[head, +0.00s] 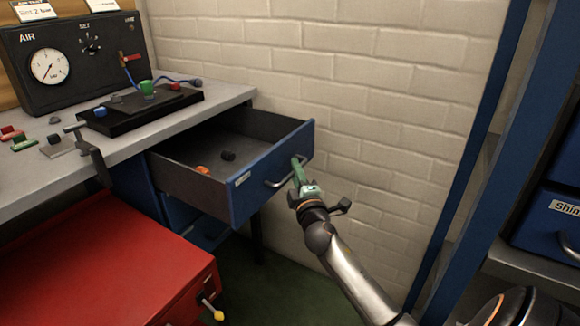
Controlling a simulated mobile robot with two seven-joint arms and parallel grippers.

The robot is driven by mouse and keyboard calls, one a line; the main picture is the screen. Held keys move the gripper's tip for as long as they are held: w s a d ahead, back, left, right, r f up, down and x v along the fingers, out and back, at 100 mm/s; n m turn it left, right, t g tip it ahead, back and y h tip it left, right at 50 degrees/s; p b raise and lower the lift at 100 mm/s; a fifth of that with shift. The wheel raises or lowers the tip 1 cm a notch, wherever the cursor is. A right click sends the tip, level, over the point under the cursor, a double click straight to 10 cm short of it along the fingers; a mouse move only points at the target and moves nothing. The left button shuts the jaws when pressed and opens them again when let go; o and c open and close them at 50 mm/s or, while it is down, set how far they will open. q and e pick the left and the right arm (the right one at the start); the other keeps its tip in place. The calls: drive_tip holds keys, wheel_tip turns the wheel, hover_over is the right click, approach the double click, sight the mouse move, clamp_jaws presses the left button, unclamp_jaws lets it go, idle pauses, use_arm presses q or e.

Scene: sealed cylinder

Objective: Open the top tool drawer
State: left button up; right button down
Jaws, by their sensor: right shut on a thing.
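The top tool drawer (268,171) has a blue front and grey inside, and it stands pulled well out from under the workbench. A small orange thing and a dark thing lie inside it. Its metal bar handle (275,184) is on the front, partly covered at its right end by my right gripper (299,168). My right gripper is shut on the handle, coming from the lower right. My left gripper is not in view.
The grey workbench (222,97) carries an air panel (75,60) and a black tray. A red cabinet (110,265) stands at the lower left. A blue rack (480,170) rises at the right, and a brick wall stands behind the drawer.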

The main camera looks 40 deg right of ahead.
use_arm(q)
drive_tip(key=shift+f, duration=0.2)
use_arm(e)
drive_tip(key=shift+s, duration=0.2)
drive_tip(key=c, duration=0.9)
unclamp_jaws()
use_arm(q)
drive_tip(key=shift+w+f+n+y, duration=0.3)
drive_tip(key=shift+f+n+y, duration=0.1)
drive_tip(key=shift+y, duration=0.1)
use_arm(e)
drive_tip(key=v, duration=1.2)
drive_tip(key=shift+s, duration=0.25)
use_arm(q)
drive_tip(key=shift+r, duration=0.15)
use_arm(e)
drive_tip(key=shift+a, duration=0.1)
